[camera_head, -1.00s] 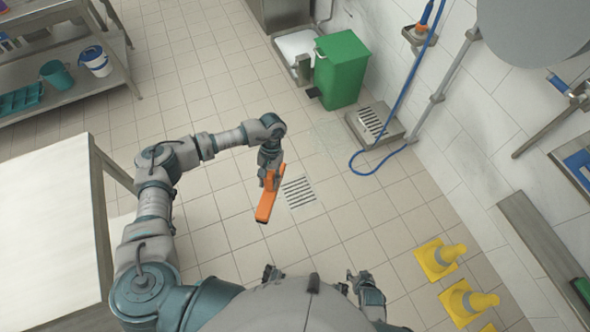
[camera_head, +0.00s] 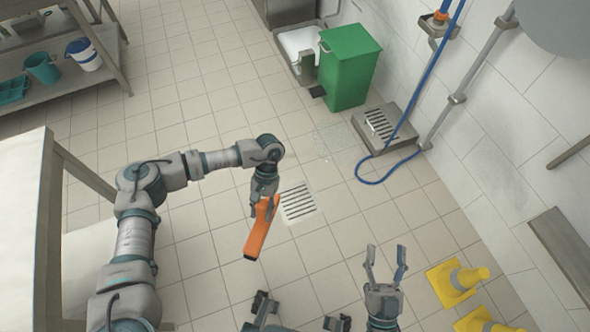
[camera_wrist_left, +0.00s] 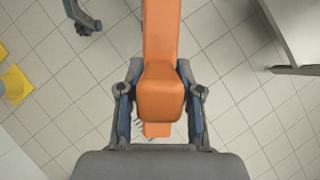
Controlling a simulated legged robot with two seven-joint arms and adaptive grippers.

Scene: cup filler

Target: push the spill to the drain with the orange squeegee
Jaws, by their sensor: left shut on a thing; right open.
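My left gripper (camera_head: 264,194) is shut on the orange squeegee (camera_head: 259,235) just left of the floor drain (camera_head: 298,203). The squeegee is tilted, its lower end toward the picture's bottom; I cannot tell whether it touches the floor. In the left wrist view the squeegee (camera_wrist_left: 162,40) runs between the two fingers (camera_wrist_left: 160,95). A faint, clear wet patch, the spill (camera_head: 338,143), lies on the tiles beyond the drain, below the green bin. My right gripper (camera_head: 386,262) is open and empty, fingers pointing up the picture.
A green bin (camera_head: 348,68) stands above the spill. A steel grated basin (camera_head: 379,124) with a blue hose (camera_head: 386,178) is to its right. A table (camera_head: 22,190) is at left. Floor around the drain is clear.

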